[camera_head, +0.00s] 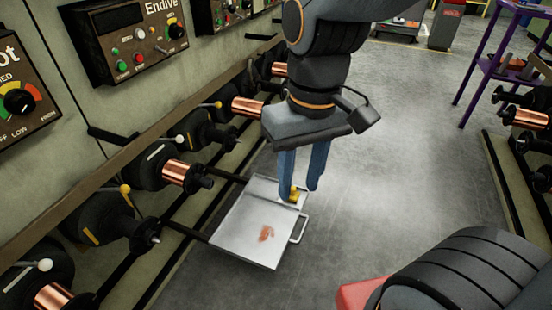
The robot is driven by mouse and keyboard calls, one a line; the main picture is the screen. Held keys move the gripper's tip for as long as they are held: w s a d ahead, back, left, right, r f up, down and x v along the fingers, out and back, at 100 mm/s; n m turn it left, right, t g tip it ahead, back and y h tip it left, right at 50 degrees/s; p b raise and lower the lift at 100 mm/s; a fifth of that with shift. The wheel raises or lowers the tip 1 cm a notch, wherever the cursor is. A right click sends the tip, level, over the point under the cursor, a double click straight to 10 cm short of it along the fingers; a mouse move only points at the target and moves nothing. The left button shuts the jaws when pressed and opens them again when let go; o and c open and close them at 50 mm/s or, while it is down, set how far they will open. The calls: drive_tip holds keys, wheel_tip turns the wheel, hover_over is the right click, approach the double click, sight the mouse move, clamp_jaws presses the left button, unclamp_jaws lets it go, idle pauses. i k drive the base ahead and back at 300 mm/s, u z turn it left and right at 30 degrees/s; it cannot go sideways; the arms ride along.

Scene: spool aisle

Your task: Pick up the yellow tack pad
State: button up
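The yellow tack pad (294,193) is a small yellow piece at the far right part of the grey metal tray (232,234), near its handle. My gripper (304,192) points down over that end of the tray, with its two blue fingers spread apart. The pad shows between the fingertips, partly hidden by the left finger. I cannot tell whether the fingers touch it. A reddish-orange patch (266,233) lies on the tray's nearer part.
Copper spools (181,173) on black spindles line the left wall, under control panels (127,32). More spools (524,117) stand at the right, by a purple rack (490,58). A red object (357,294) shows at the bottom. The floor right of the tray is clear.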

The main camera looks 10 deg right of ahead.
sight(294, 196)
drive_tip(key=i, duration=0.15)
drive_tip(key=z, duration=0.1)
drive_tip(key=k, duration=0.5)
drive_tip(key=z, duration=1.6)
drive_tip(key=i, duration=1.15)
drive_tip(key=u, duration=2.95)
drive_tip(key=i, duration=0.5)
drive_tip(key=u, duration=0.05)
